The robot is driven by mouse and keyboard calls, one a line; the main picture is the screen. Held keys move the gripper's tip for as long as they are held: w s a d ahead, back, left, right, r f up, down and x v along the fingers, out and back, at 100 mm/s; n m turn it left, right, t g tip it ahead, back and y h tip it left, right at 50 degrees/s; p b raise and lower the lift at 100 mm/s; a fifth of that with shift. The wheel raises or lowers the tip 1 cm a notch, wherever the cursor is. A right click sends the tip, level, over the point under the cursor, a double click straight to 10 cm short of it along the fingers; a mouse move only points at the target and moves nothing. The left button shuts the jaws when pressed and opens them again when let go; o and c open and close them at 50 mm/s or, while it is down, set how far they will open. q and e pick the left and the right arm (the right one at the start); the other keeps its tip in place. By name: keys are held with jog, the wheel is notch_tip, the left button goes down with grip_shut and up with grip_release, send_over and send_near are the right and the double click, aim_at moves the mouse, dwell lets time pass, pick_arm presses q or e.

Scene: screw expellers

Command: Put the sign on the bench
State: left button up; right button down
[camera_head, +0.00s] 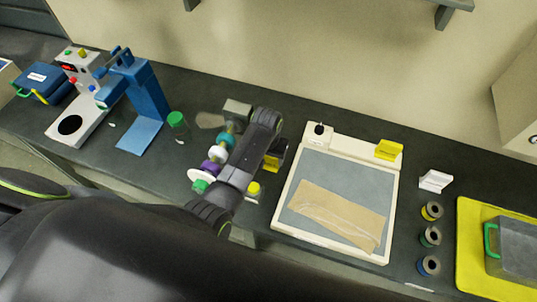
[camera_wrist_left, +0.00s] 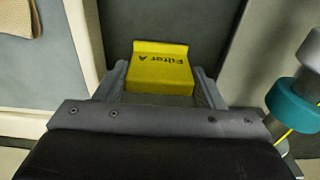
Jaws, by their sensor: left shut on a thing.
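A yellow sign marked "Filter A" (camera_wrist_left: 160,70) sits between the two fingers of my left gripper (camera_wrist_left: 162,90) in the left wrist view, and the gripper is shut on it. In the head view my left gripper (camera_head: 276,152) is over the dark bench (camera_head: 220,103), just left of the white-framed board, and part of the yellow sign (camera_head: 270,163) shows below its fingers. I cannot tell whether the sign touches the bench. My right gripper is not in view.
The white-framed board (camera_head: 281,202) holds a brown sheet (camera_head: 338,214) and another yellow sign (camera_head: 389,150). A white sign (camera_head: 435,181) and several spools (camera_head: 431,211) stand to its right. Left of my gripper are a green-capped jar (camera_head: 178,123) and a stack of coloured parts (camera_head: 210,167).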

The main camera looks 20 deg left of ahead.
aim_at(268, 168)
pick_arm(q)
jog(key=shift+f, duration=0.1)
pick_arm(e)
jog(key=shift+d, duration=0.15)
pick_arm(q)
jog(key=o, duration=0.7)
jog(key=shift+c, duration=0.2)
jog(key=o, duration=0.4)
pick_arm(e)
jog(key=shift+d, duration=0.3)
pick_arm(q)
jog(key=r, duration=0.4)
jog(key=r+b, duration=0.1)
jog(key=r, duration=0.3)
jog(key=s+r+b, duration=0.1)
jog(key=r, duration=0.3)
jog(key=shift+r, duration=0.15)
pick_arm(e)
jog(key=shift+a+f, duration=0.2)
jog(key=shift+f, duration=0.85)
